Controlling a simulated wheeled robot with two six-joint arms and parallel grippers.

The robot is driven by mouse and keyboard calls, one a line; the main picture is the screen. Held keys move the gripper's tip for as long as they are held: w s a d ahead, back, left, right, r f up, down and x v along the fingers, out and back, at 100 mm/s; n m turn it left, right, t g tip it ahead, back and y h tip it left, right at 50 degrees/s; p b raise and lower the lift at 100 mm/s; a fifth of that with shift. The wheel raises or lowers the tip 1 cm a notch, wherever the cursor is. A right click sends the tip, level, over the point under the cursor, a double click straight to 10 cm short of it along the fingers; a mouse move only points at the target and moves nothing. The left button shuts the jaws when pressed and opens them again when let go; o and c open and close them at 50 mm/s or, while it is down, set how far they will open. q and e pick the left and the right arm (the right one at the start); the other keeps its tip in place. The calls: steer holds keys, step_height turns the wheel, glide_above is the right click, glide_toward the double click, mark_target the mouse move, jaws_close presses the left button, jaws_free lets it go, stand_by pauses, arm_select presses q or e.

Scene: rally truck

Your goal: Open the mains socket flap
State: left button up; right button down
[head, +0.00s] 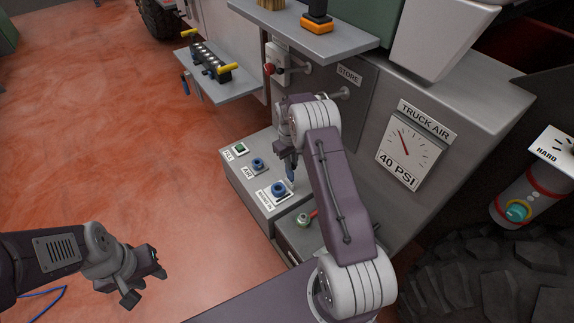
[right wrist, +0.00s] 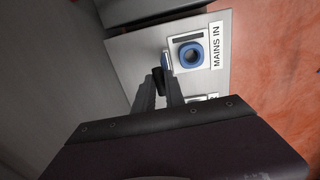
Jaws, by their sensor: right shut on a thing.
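The mains socket (head: 278,189), labelled "MAINS IN", is a blue ring on a white plate on top of the low grey box; its round opening shows in the right wrist view (right wrist: 192,54). My left gripper (head: 146,277) is open and empty, over the red floor at lower left.
An air socket (head: 257,164) and a green switch (head: 239,149) sit farther along the box. A red-handled lever (head: 306,219) is just right of it. A "TRUCK AIR" gauge (head: 408,149) is on the panel, with a grey shelf (head: 310,32) above.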

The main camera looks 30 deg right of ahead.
steer(key=shift+s+d+f, duration=0.2)
steer(key=shift+d+f, duration=0.25)
steer(key=shift+d, duration=0.05)
steer(key=c, duration=1.4)
jaws_free()
steer(key=shift+r, duration=0.1)
steer(key=r, duration=0.9)
steer(key=shift+a+r+b, duration=0.3)
steer(key=shift+r+b, duration=0.05)
steer(key=shift+w+d, duration=0.1)
steer(key=shift+w, duration=0.1)
